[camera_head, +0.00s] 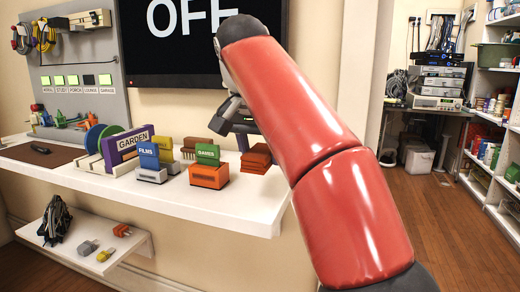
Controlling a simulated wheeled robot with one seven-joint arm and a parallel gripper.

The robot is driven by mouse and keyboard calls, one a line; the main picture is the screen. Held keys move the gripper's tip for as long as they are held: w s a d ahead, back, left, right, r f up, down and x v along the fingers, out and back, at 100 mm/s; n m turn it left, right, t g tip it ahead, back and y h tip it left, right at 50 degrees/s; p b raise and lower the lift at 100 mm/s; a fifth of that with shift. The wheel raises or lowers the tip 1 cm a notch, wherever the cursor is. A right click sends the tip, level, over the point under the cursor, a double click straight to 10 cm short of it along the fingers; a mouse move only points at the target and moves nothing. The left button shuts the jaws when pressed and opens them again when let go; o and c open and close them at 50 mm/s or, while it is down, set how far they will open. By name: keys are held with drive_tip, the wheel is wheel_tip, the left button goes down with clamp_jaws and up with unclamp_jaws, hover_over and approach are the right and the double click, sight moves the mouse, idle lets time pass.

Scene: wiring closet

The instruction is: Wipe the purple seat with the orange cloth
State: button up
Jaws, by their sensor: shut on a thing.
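A purple block with a GARDEN label (128,146) stands on the white shelf at the left. It is the only purple thing I see, and I cannot tell whether it is the seat. My gripper (240,133) is above the shelf, right of the purple block and past the green GAMES block. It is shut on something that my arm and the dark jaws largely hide. A rust-orange layered thing (257,158) shows just below and right of the jaws. I cannot tell whether it is the orange cloth or whether the jaws touch it.
A green GAMES block (207,154) sits on an orange base (209,176). A blue FILMS block (149,155) stands on the left. The white shelf (180,198) has a bare front strip. A wall screen (160,55) hangs behind. A lower shelf (125,247) holds small plugs.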

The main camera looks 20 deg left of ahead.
sight(263, 193)
drive_tip(key=shift+f+b, duration=2.45)
drive_tip(key=shift+f, duration=0.75)
drive_tip(key=o, duration=1)
drive_tip(key=shift+c, duration=0.2)
drive_tip(key=shift+r+p, duration=0.3)
drive_tip(key=shift+p, duration=0.25)
drive_tip(key=c, duration=1.1)
wheel_tip(263, 193, up, 6)
drive_tip(key=p, duration=0.6)
drive_tip(key=shift+f, duration=0.2)
drive_tip(key=shift+c, duration=0.2)
drive_tip(key=shift+r+p, duration=0.75)
drive_tip(key=shift+r, duration=0.45)
